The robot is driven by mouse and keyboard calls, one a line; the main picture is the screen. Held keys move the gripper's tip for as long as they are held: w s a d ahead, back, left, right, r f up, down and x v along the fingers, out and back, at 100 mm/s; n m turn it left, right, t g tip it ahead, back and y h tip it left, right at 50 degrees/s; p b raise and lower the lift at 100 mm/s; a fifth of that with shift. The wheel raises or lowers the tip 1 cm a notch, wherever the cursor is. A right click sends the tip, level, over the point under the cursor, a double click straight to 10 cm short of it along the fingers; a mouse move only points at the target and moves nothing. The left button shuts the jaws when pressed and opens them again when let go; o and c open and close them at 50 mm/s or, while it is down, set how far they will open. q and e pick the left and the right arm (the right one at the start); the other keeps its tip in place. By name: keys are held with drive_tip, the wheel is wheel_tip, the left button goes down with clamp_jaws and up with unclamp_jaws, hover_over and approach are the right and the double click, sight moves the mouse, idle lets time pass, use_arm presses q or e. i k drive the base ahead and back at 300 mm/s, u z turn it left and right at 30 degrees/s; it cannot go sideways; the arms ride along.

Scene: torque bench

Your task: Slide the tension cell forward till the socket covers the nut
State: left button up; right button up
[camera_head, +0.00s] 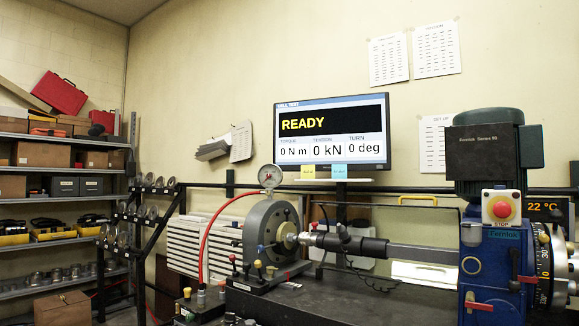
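The tension cell (257,233) appears to be the round dark grey housing on the bench, with a dial gauge (270,177) on top and a red hose at its left. A bolt end with what looks like the nut (290,241) sticks out of its right face. The socket (306,238) is at the left end of a horizontal metal and black shaft (355,244) that runs from the blue machine. The socket and nut are close together and roughly in line. I cannot tell whether they touch or overlap. Neither of my grippers shows in this view.
The blue machine (489,262) with a red stop button (502,209) stands at right on the dark bench (325,306). Small coloured-knob levers (258,264) stand before the cell. A monitor (331,134) reading READY is behind. Shelves (62,170) fill the left.

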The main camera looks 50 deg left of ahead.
sight(262, 223)
drive_tip(key=i, duration=0.7)
drive_tip(key=u, duration=1.95)
